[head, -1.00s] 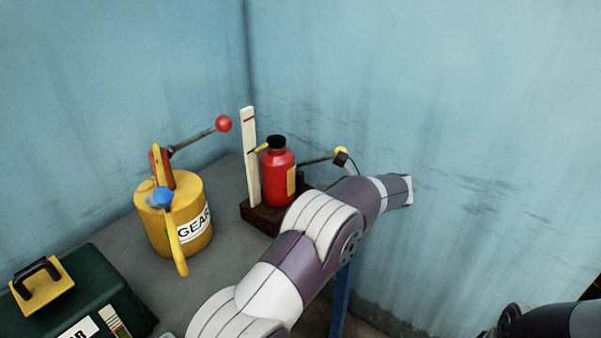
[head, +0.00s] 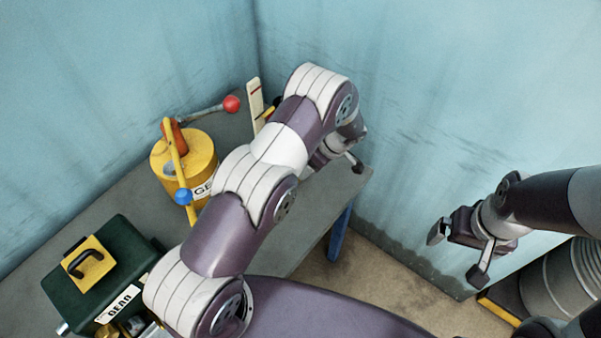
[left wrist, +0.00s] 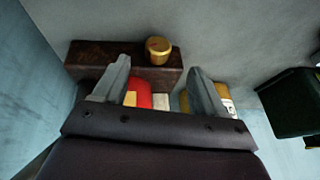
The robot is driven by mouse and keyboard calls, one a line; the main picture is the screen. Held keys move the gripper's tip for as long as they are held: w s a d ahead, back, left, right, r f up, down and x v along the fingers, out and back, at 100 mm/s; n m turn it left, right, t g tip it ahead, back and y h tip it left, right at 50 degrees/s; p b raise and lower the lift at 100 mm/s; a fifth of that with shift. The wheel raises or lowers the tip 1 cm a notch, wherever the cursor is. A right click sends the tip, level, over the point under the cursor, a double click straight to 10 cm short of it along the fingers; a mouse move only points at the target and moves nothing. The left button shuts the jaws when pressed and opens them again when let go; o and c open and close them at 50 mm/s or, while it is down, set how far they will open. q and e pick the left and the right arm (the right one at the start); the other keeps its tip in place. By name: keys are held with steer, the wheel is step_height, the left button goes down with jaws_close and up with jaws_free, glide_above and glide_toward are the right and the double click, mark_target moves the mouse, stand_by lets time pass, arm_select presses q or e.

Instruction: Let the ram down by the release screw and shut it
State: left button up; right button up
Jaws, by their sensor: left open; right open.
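In the head view my left forearm hides the red jack; only the white upright strip (head: 254,104) with a red mark and a bit of yellow beside it show. In the left wrist view the red jack body (left wrist: 140,94) shows partly between the fingers, with its dark brown block (left wrist: 98,56) above it. A round brass-coloured piece (left wrist: 158,52) shows at the block; I cannot tell whether it is the release screw. My left gripper (left wrist: 158,66) is open and empty, its fingertips near the block. My right gripper (head: 457,254) is open and empty, far from the jack.
A yellow gear-oil can (head: 197,155) with red-knobbed and blue-knobbed levers stands left of the jack. A dark green case (head: 110,262) sits at the table's front. A grey drum (head: 560,285) stands at the lower right. The table (head: 125,200) is bare between can and case.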

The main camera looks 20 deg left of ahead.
arm_select(q)
steer(key=p+x, duration=0.1)
steer(key=x, duration=0.6)
steer(key=shift+w+a+f+p, duration=0.15)
steer(key=shift+a+f+p, duration=0.1)
steer(key=shift+p, duration=0.15)
steer(key=shift+a+f, duration=0.15)
steer(key=shift+f, duration=0.45)
